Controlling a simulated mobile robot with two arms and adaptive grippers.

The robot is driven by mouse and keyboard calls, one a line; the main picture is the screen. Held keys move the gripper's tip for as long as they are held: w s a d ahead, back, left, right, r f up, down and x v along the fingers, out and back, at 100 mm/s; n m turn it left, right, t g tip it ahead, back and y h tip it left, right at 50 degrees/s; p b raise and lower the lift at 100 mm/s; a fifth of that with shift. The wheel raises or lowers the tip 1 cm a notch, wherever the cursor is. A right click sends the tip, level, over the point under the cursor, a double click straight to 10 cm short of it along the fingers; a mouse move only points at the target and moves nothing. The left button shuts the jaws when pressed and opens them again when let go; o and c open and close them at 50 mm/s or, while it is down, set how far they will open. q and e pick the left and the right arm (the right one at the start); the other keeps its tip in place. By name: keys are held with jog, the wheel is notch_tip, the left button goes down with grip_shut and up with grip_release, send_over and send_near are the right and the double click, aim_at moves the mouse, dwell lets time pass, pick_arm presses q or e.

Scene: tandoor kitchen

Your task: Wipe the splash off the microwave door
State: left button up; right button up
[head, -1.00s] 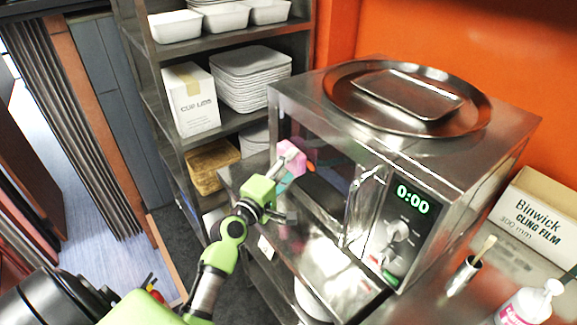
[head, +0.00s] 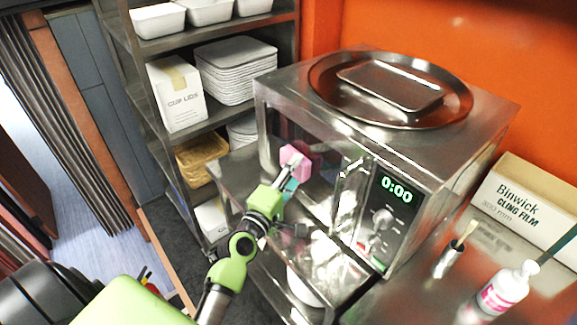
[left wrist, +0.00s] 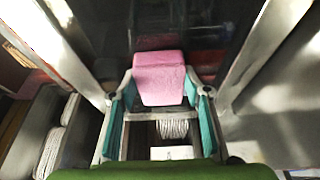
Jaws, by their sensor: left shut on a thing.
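The steel microwave (head: 478,128) stands on a steel counter, its dark glass door (head: 328,158) facing my left arm. My left gripper (head: 291,178) is shut on a pink sponge (head: 295,157), which is at the left part of the door. In the left wrist view the pink sponge (left wrist: 160,78) sits between the teal fingertips (left wrist: 160,100), with the dark glass behind it. I cannot tell whether it touches the glass. No orange splash shows now; its former place is behind the sponge. My right gripper is not in view.
A round steel tray (head: 322,83) with a smaller tray lies on the microwave. A cling film box (head: 530,205), a white bottle (head: 505,288) and a brush pot (head: 449,260) stand on the right. A shelf unit (head: 213,130) with containers stands at the left.

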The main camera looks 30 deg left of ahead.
pick_arm(q)
jog(key=shift+s+d, duration=0.1)
jog(key=shift+d, duration=0.35)
jog(key=shift+a, duration=0.1)
jog(key=w+a+b, duration=0.1)
jog(key=w+a, duration=0.2)
jog(key=a, duration=0.4)
jog(key=shift+a+b, duration=0.2)
jog(key=shift+b, duration=0.1)
jog(key=s+a+b, duration=0.1)
jog(key=s+a, duration=0.1)
jog(key=s, duration=0.3)
jog(key=shift+s, duration=0.3)
